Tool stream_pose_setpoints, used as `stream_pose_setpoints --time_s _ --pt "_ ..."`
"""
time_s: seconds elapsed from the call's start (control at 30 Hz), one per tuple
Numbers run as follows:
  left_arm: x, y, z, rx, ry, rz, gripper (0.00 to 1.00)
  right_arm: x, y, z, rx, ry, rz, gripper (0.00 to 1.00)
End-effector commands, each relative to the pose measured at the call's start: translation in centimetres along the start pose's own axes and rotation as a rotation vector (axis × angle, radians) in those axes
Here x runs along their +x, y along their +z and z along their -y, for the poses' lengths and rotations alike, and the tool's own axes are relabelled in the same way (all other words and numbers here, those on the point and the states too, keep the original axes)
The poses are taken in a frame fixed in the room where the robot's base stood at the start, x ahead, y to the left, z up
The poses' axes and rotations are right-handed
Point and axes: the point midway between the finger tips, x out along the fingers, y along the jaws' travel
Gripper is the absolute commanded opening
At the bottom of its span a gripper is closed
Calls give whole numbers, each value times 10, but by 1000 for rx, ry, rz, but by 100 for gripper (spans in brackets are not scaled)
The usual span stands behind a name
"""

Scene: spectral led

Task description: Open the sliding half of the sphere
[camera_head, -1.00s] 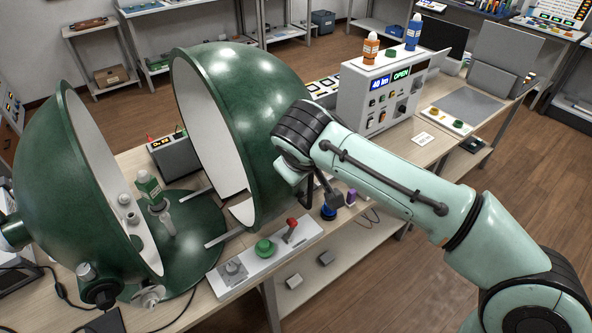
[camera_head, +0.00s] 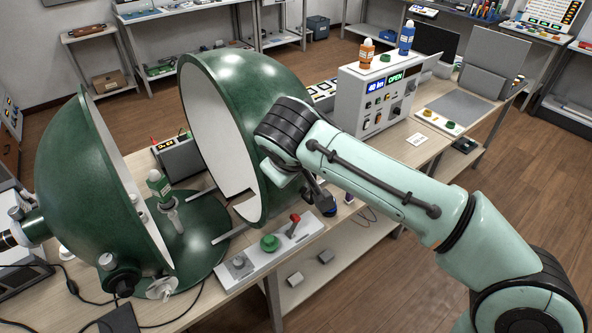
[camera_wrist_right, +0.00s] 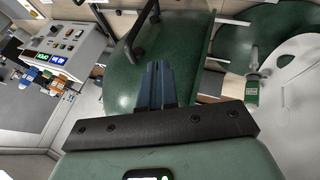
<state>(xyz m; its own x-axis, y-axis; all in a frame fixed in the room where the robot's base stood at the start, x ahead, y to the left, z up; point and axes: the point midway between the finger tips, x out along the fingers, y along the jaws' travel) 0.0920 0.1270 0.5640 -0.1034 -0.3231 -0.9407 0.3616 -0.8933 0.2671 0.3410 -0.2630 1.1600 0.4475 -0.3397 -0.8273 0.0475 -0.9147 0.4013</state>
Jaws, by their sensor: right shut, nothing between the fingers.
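The dark green sphere stands in two halves, apart, with white insides. The sliding half (camera_head: 262,95) is at the right of the gap, above metal rails (camera_head: 228,236); the other half (camera_head: 75,190) is at left. A green bottle (camera_head: 158,186) stands between them on a holder. My right gripper (camera_head: 322,200) is at the right side of the sliding half, partly hidden by my wrist. In the wrist view its blue-grey fingers (camera_wrist_right: 157,72) are shut and empty, beside a dark bar handle (camera_wrist_right: 141,32) on the green shell. I cannot tell whether they touch. My left gripper is out of view.
A control strip with a green knob (camera_head: 269,243) and red lever (camera_head: 294,218) lies in front of the sphere. A console (camera_head: 376,98) carrying orange and blue bottles stands behind right. Cables lie at the front left.

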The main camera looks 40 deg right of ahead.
Motion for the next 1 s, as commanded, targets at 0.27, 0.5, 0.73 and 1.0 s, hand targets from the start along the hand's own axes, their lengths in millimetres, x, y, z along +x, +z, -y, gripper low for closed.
stream_pose_setpoints --time_s 0.27,0.5,0.73,1.0 --pt "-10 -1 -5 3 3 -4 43 -55 -1 -1 1 1 0 0" --pt "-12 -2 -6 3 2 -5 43 -69 0 0 1 1 2 0" --pt "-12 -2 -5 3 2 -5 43 -69 0 0 1 1 3 0" --pt "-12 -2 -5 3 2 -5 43 -69 0 0 1 1 3 0"
